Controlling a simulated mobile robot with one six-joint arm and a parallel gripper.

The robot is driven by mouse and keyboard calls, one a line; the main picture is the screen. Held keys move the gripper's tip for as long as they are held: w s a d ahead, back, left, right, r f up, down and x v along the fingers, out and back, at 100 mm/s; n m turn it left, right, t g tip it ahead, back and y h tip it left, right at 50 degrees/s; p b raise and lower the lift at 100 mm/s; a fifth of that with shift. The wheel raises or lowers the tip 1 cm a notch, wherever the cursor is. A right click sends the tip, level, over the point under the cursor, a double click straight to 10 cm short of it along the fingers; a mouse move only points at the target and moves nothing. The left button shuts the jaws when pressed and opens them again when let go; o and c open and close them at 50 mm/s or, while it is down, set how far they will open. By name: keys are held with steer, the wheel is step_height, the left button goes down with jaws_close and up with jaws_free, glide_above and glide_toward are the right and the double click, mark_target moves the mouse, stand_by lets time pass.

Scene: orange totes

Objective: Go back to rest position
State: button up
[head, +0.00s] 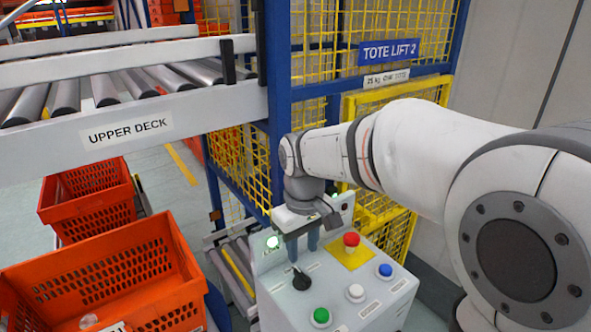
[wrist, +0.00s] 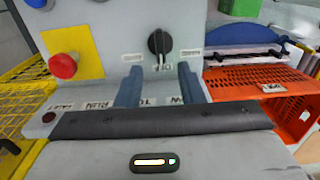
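My gripper (head: 303,247) hangs over the back part of a grey control box (head: 340,290), its two blue-grey fingers apart and nothing between them. In the wrist view my gripper (wrist: 159,72) also shows open. Beyond the fingertips, in line with the gap, is a black rotary knob (wrist: 159,41) on the panel. The same black knob (head: 300,280) shows below the fingers in the head view, and the fingers look clear of it. My arm reaches in from the right edge of the head view.
The panel carries a red mushroom button (head: 351,240) and green (head: 321,316), white (head: 355,293) and blue (head: 385,270) buttons. Yellow mesh fencing (head: 385,225) and a blue post (head: 280,80) stand close behind. Orange totes (head: 110,265) and the upper roller deck (head: 130,125) are left.

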steer(key=s+d+m+t, duration=0.3)
steer(key=s+d+m, duration=0.3)
steer(key=s+d, duration=0.6)
steer(key=shift+s+d+m, duration=0.3)
steer(key=shift+s+m, duration=0.1)
steer(key=shift+s, duration=0.1)
steer(key=shift+f, duration=0.1)
